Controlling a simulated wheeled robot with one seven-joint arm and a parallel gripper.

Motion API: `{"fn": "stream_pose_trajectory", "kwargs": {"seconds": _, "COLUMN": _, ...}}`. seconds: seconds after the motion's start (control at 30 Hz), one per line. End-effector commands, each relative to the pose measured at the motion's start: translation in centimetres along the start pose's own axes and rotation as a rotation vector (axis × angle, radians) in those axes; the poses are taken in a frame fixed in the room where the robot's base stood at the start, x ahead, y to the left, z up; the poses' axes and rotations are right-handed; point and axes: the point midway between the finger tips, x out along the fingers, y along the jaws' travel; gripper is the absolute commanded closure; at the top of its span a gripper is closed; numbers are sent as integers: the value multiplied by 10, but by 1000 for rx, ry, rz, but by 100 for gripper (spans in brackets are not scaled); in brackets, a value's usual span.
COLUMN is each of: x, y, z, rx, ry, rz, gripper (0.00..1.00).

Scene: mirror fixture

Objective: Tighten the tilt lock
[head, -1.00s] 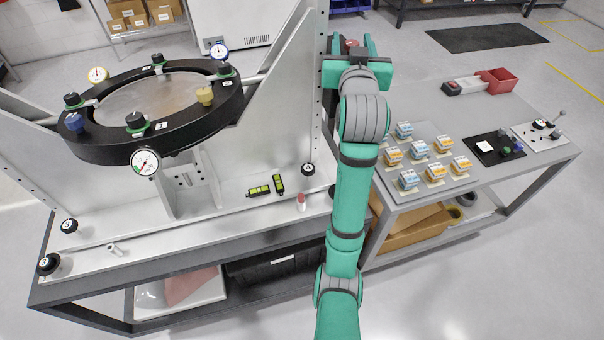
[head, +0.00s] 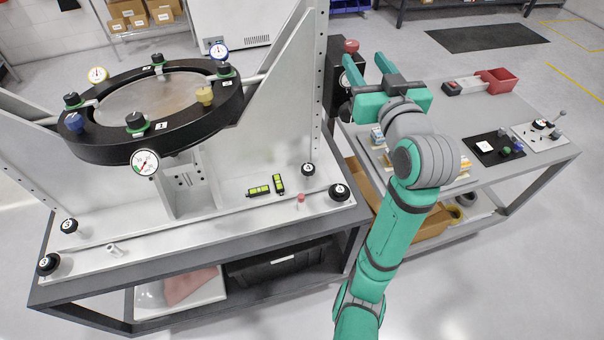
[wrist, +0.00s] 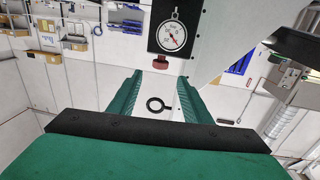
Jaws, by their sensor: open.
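In the wrist view, a reddish knob (wrist: 159,64) shows beside a dial (wrist: 172,37) on a black plate, beyond the open fingers (wrist: 159,78). A black ring (wrist: 156,104) shows between the fingers; its distance is unclear.
The round black mirror ring (head: 105,150) carries several knobs and dials. Two green-yellow levels (head: 279,184) and several black knobs (head: 339,192) are on the base. My arm partly hides boxes there.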

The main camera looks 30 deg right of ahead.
Motion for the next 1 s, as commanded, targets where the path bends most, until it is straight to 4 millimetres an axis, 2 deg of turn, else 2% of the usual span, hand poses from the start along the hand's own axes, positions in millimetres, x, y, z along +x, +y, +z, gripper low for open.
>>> {"fn": "stream_pose_trajectory", "kwargs": {"seconds": 0.1, "x": -17, "y": -2, "z": 3, "rx": 9, "ry": 2, "rz": 0, "gripper": 55}}
{"fn": "stream_pose_trajectory", "kwargs": {"seconds": 0.47, "x": -14, "y": -20, "z": 32, "rx": 190, "ry": 117, "rz": 12, "gripper": 55}}
{"fn": "stream_pose_trajectory", "kwargs": {"seconds": 1.0, "x": -28, "y": -56, "z": 83, "rx": 384, "ry": 224, "rz": 17, "gripper": 55}}
